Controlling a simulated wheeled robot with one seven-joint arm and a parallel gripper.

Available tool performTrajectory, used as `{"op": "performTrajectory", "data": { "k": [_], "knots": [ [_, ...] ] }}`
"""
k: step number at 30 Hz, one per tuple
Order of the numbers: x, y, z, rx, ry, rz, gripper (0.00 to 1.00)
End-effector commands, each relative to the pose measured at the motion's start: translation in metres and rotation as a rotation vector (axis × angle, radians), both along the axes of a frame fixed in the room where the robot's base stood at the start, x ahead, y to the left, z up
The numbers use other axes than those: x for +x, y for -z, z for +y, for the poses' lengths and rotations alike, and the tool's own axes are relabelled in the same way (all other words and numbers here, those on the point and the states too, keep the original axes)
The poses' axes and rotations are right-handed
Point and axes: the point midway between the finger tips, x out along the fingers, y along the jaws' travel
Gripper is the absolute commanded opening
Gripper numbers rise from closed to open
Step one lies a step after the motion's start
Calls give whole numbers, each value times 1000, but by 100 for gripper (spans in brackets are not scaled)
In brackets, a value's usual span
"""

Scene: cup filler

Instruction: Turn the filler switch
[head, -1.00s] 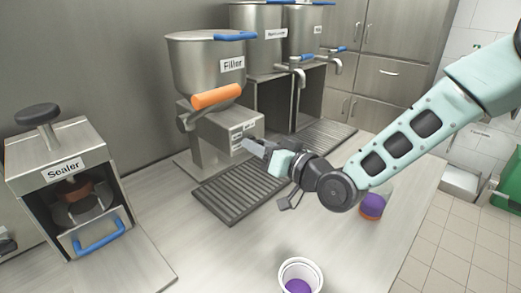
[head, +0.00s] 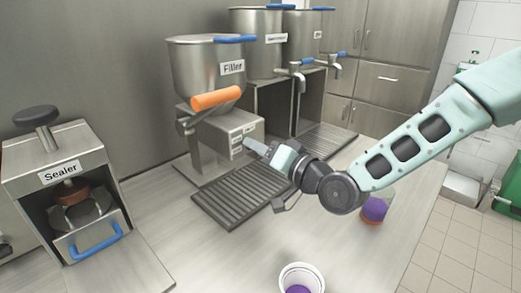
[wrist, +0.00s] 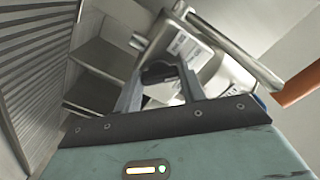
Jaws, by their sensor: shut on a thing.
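The filler (head: 205,72) is a steel hopper with an orange handle (head: 217,98) and a grey box (head: 232,132) below it. My gripper (head: 252,146) is at the front face of this box, over the drip grate. In the wrist view my gripper (wrist: 158,82) has its fingers closed around a small dark piece (wrist: 157,71), which appears to be the filler switch. The fingers hide most of it, so its turned angle cannot be read.
A slatted drip grate (head: 222,208) lies under the gripper. The sealer (head: 65,185) stands at the left. A white cup with purple contents (head: 302,280) is at the front edge, and another purple cup (head: 375,209) stands behind my arm. More dispensers (head: 265,55) stand at the back.

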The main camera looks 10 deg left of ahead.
Motion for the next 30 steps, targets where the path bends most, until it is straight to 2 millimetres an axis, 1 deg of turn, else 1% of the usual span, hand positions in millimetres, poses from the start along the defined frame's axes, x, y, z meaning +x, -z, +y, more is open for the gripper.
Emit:
{"op": "performTrajectory", "data": {
  "k": [5, 6, 7, 8, 16, 20, 23, 30],
  "knots": [
    [0, 0, -1, -2, 1, 0, 17],
    [0, 0, -1, -2, 1, 0, 51],
    [0, 0, -1, -2, 1, 0, 59],
    [0, 0, -1, -1, 1, 0, 62],
    [0, 0, -1, -2, 1, -1, 62],
    [-5, 1, -8, -2, 1, -1, 62],
    [-13, 2, -21, -3, 2, -1, 62],
    [-43, 2, -67, -3, 3, -3, 62]
  ]
}}
